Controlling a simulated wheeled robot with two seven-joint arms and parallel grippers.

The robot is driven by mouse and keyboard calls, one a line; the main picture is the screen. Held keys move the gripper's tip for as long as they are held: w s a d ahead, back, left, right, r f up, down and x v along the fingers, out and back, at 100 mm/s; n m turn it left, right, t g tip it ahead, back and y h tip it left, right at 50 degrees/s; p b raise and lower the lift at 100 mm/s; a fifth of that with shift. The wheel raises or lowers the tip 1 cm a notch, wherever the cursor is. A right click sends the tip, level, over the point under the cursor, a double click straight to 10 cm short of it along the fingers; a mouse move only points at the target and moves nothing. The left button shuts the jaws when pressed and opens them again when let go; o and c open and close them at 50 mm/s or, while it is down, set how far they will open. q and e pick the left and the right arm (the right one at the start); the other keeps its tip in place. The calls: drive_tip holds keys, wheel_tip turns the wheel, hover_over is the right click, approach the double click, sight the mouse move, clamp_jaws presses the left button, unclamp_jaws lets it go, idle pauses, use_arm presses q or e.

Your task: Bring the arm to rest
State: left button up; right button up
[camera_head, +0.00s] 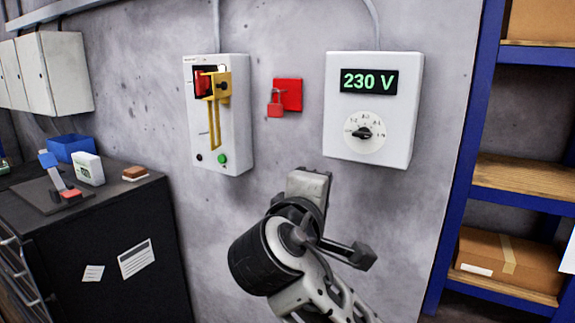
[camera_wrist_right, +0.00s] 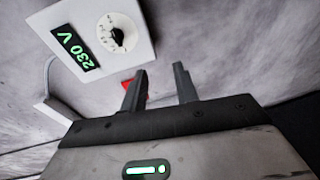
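My right arm comes up from the bottom of the head view. Its hand (camera_head: 308,188) is raised in front of the grey wall, below and between the red padlock and the voltage box. In the right wrist view my right gripper (camera_wrist_right: 160,84) has its two dark fingers apart, with nothing between them but wall behind. A bit of red shows behind one finger. My left gripper is in neither view.
A white box (camera_head: 408,110) with a 230 V display and dial, a red padlock (camera_head: 275,104) on a red plate, and a switch box (camera_head: 236,130) with a yellow lever are on the wall. A black cabinet (camera_head: 110,235) stands left, blue shelving (camera_head: 460,170) right.

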drive_tip(key=s+f+m+g+y, duration=0.15)
drive_tip(key=f+y, duration=0.25)
drive_tip(key=f, duration=0.9)
drive_tip(key=s+f+g+y, duration=0.2)
drive_tip(key=s+f+y, duration=0.15)
drive_tip(key=f, duration=0.85)
drive_tip(key=s+d+f+m+y, duration=0.1)
drive_tip(key=s+d+f+m, duration=0.1)
drive_tip(key=s+f+m, duration=0.2)
drive_tip(key=s+d+f+m+y, duration=0.2)
drive_tip(key=s+f, duration=0.6)
drive_tip(key=s, duration=0.5)
drive_tip(key=shift+d+f+m, duration=0.35)
drive_tip(key=shift+d+m, duration=0.1)
drive_tip(key=shift+m, duration=0.7)
drive_tip(key=shift+g+y, duration=0.25)
drive_tip(key=shift+g, duration=0.1)
